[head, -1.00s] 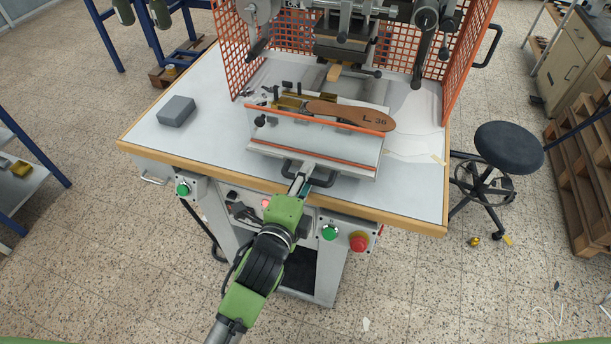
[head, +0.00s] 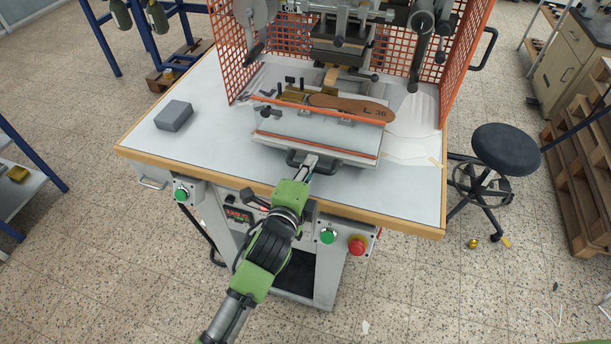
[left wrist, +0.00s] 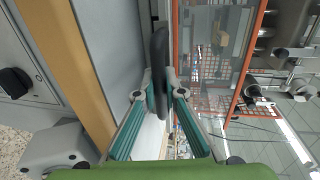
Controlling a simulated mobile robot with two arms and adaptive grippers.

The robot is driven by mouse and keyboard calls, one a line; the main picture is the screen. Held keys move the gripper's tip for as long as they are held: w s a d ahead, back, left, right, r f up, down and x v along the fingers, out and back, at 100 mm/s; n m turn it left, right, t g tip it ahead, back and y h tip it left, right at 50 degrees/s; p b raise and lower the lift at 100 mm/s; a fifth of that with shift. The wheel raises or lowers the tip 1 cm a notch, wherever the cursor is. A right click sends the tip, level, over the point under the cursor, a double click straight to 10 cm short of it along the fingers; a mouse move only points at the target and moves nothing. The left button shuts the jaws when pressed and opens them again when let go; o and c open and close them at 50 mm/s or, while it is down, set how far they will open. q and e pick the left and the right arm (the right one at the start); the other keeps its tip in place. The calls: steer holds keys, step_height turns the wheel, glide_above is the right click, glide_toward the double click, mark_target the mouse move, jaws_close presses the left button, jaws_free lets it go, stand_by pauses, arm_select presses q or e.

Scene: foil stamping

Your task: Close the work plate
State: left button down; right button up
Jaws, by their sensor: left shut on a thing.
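The work plate (head: 316,139) is a pale grey plate with orange strips, on the machine table below the press head. A brown sole-shaped piece marked "L 36" (head: 350,106) lies at its back, beside brass-coloured parts. A black handle (head: 326,169) sticks out at the plate's front edge. My left gripper (head: 309,163) reaches it from the front and is shut on it. In the left wrist view, the dark handle (left wrist: 158,65) is between the two fingertips (left wrist: 163,86). My right gripper is not in view.
The press head (head: 337,55) stands behind the plate, between orange mesh guards (head: 466,50). A grey block (head: 174,115) lies on the table at left. Green buttons and a red button (head: 357,245) are on the front panel. A black stool (head: 508,148) stands at right.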

arm_select(q)
steer(key=shift+w, duration=0.15)
steer(key=c, duration=2.1)
jaws_free()
steer(key=shift+s, duration=0.2)
steer(key=v, duration=1.1)
steer(key=shift+s, duration=0.4)
steer(key=shift+a, duration=0.15)
